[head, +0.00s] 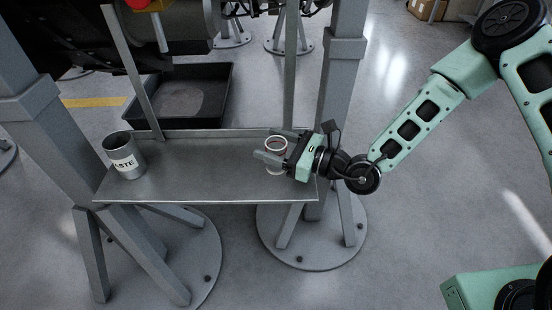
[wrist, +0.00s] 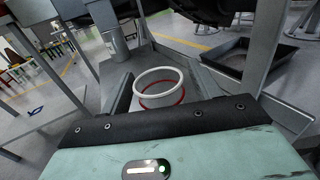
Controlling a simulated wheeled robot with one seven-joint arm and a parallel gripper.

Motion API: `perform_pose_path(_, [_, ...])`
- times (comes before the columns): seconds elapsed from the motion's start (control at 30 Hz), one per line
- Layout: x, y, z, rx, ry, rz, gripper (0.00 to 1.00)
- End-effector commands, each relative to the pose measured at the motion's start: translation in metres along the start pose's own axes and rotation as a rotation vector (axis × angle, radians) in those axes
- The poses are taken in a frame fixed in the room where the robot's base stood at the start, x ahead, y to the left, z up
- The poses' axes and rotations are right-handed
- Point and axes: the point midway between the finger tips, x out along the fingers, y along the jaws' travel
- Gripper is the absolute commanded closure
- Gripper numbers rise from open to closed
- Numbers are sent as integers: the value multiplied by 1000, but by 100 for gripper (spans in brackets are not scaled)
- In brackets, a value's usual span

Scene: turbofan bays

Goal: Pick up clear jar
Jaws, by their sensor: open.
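The clear jar (head: 276,143) stands upright near the right end of the grey metal shelf, with a pale rim and a see-through body. In the wrist view the jar (wrist: 158,82) shows its white rim and a red ring, just beyond the gripper's palm. My gripper (head: 268,147) comes in from the right at the jar's height, its fingers open. The fingers lie to either side of the jar, one behind it and one in front. Whether they touch it I cannot tell.
A grey metal cup labelled as waste (head: 124,155) stands at the shelf's left end. The shelf (head: 200,170) is bare between the cup and the jar. Grey posts (head: 341,90) flank the shelf. A black tray (head: 222,112) lies on the floor behind.

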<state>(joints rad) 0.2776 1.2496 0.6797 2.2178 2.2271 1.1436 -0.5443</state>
Motion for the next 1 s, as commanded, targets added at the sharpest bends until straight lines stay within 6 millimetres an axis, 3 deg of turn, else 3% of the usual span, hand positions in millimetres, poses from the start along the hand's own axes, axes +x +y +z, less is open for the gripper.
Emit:
perform_pose_path(0.1, [11, 0, 0, 0, 0, 1, 38])
perform_pose_path(0.3, [12, 0, 0, 1, 1, 0, 38])
perform_pose_path(0.47, [12, 0, 0, 1, 1, 0, 82])
perform_pose_path(0.77, [12, 0, 2, 1, 0, 1, 82])
perform_pose_path(1.0, [12, 0, 37, -2, -2, 1, 82])
